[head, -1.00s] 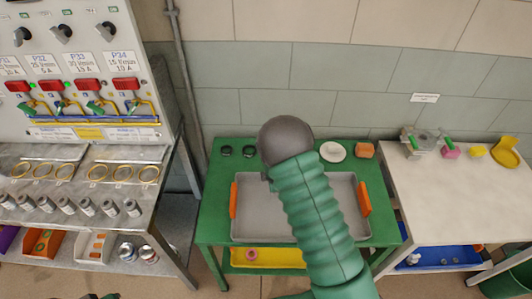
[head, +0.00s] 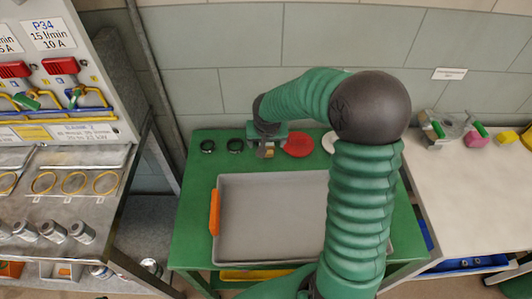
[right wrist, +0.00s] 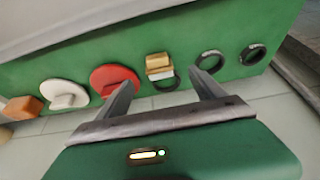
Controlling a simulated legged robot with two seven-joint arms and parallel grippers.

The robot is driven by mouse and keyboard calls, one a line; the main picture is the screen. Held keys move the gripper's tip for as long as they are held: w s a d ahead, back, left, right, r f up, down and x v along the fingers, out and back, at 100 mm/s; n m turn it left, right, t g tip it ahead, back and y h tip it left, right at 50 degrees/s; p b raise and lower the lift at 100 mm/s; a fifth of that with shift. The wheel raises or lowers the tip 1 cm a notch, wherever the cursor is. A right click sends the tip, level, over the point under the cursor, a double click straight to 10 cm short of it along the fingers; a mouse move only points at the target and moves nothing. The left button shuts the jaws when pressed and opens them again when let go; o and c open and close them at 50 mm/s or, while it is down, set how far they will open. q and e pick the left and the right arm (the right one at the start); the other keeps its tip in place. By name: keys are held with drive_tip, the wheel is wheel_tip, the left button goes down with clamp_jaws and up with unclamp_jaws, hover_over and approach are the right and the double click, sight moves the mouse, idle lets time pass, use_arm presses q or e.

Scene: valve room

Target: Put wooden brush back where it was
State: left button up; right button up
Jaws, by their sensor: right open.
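The wooden brush (right wrist: 158,62), a small tan block with a pale band, stands at one black ring (right wrist: 168,84) on the green table. I cannot tell whether it is inside the ring or in front of it. In the head view the brush (head: 267,151) shows partly below my right gripper (head: 268,138) at the table's back edge. In the right wrist view my right gripper (right wrist: 163,80) is open, its fingers apart on either side of the brush, with no clear contact. My left gripper is out of view.
Two more black rings (right wrist: 211,60) (right wrist: 252,54) lie to one side. A red disc (right wrist: 114,78) and a white disc (right wrist: 64,93) lie on the other. A grey tray (head: 270,180) with an orange handle fills the table's front. A switch panel (head: 60,60) stands left.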

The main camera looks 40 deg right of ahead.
sight(267, 147)
drive_tip(key=b+x, duration=0.2)
drive_tip(key=x, duration=0.6)
drive_tip(key=shift+w+d+f, duration=0.15)
drive_tip(key=shift+w+d, duration=0.1)
drive_tip(key=shift+s, duration=0.1)
drive_tip(key=c, duration=1.6)
drive_tip(key=shift+d+r+p, duration=0.1)
drive_tip(key=shift+r+p, duration=0.2)
drive_tip(key=shift+r, duration=0.35)
drive_tip(key=shift+c, duration=0.2)
wheel_tip(267, 147, up, 2)
drive_tip(key=shift+r+p, duration=0.2)
drive_tip(key=shift+p, duration=0.3)
drive_tip(key=s+a, duration=0.3)
drive_tip(key=s+a+r, duration=0.1)
drive_tip(key=s+a, duration=0.2)
drive_tip(key=s, duration=0.1)
drive_tip(key=s+a+b, duration=0.1)
drive_tip(key=s+a, duration=0.3)
drive_tip(key=shift+s+r, duration=0.2)
drive_tip(key=shift+s+a, duration=0.2)
drive_tip(key=shift+s, duration=0.3)
